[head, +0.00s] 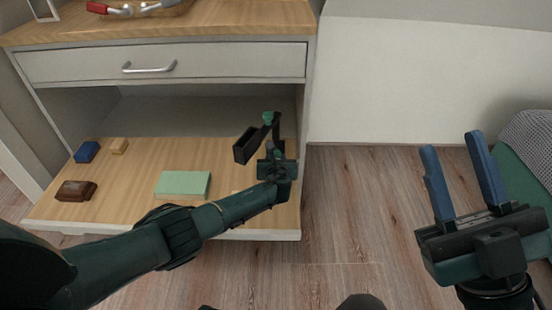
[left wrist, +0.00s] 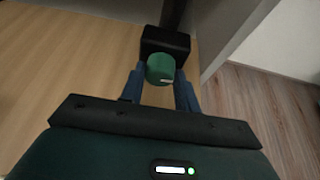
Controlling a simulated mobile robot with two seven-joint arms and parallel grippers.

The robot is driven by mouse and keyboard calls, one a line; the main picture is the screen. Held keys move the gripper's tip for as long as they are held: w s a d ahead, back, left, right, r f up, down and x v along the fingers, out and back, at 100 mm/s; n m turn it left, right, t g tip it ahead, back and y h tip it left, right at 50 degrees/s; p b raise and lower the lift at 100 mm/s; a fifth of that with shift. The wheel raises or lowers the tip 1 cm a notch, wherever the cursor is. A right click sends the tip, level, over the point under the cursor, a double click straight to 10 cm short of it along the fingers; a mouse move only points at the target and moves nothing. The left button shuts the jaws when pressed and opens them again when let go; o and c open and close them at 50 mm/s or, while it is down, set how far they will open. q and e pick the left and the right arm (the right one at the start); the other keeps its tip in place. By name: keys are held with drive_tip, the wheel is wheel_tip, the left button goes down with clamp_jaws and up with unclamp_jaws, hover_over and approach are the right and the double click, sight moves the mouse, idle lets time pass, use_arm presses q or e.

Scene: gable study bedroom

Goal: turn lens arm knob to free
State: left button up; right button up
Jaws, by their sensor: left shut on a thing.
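The green lens arm knob (left wrist: 160,68) sits on a black block (left wrist: 168,43) in the left wrist view, with a pale mark on its face. My left gripper (left wrist: 158,80) is shut on the knob, a blue finger on each side. In the head view, the black lens arm (head: 246,146) stands at the right end of the lower wooden shelf, with a green piece (head: 268,117) at its top. My left gripper (head: 274,150) partly hides the arm there. My right gripper (head: 451,140) is open and empty over the floor at right.
On the shelf (head: 130,205) lie a green block (head: 183,185), a brown object (head: 76,190), a blue block (head: 87,152) and a small tan block (head: 119,146). A closed drawer (head: 220,64) is above. The cabinet's side panel is close right of the lens arm.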

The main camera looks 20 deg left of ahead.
use_arm(q)
drive_tip(key=shift+n, duration=0.3)
drive_tip(key=o, duration=1)
drive_tip(key=shift+c, duration=0.2)
use_arm(e)
drive_tip(key=shift+w+f+m+h, duration=0.1)
drive_tip(key=shift+f+m+h, duration=0.3)
drive_tip(key=shift+f+h, duration=0.1)
drive_tip(key=shift+r, duration=0.15)
use_arm(q)
drive_tip(key=shift+s+r+p, duration=0.2)
drive_tip(key=shift+p, duration=0.1)
drive_tip(key=p+v, duration=0.6)
drive_tip(key=shift+s+r, duration=0.3)
drive_tip(key=shift+r, duration=0.05)
drive_tip(key=p+v, duration=0.3)
drive_tip(key=v, duration=0.2)
drive_tip(key=shift+s+f, duration=0.1)
drive_tip(key=shift+s, duration=0.5)
use_arm(e)
wheel_tip(320, 180, down, 7)
drive_tip(key=m+g+h, duration=0.1)
drive_tip(key=m+h, duration=0.5)
drive_tip(key=h, duration=0.1)
drive_tip(key=shift+s+g, duration=0.4)
